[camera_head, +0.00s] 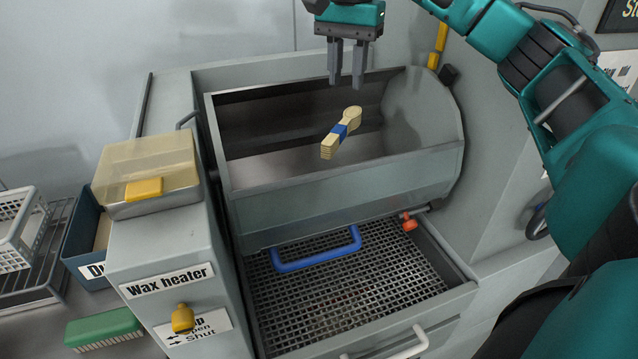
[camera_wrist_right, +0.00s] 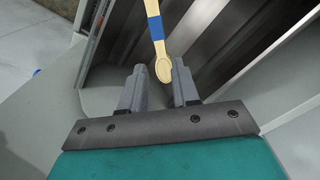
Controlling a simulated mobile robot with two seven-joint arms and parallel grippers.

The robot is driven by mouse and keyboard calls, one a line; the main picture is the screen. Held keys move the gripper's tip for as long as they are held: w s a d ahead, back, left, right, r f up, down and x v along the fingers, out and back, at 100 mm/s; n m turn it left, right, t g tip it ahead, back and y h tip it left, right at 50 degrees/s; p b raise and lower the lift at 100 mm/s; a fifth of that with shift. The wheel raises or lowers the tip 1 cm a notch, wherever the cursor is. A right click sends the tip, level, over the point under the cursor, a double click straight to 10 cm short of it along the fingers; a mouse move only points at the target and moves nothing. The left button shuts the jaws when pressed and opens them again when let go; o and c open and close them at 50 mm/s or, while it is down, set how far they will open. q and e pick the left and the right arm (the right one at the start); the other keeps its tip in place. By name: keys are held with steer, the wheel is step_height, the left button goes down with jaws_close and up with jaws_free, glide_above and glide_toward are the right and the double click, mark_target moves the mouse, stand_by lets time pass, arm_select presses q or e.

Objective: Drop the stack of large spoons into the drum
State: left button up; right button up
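The stack of large wooden spoons (camera_head: 342,132), wrapped with a blue band, shows over the opening of the grey metal drum (camera_head: 345,190). It is tilted and apart from my right gripper (camera_head: 347,84), which is above it with its two fingers parted. In the right wrist view the stack (camera_wrist_right: 155,28) shows beyond the fingertips, its rounded end near the gap between them, with no finger visibly gripping it. No contact between the stack and the drum shows. My left gripper is out of view.
A blue handle (camera_head: 318,257) and a red knob (camera_head: 409,222) are at the drum's lower front, above a mesh tray (camera_head: 340,300). The wax heater box (camera_head: 165,295) stands left. A green brush (camera_head: 104,329) and white basket (camera_head: 18,228) are farther left.

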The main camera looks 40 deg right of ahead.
steer(key=shift+o, duration=1.3)
steer(key=shift+r, duration=0.15)
step_height(320, 180, up, 13)
steer(key=shift+f, duration=0.2)
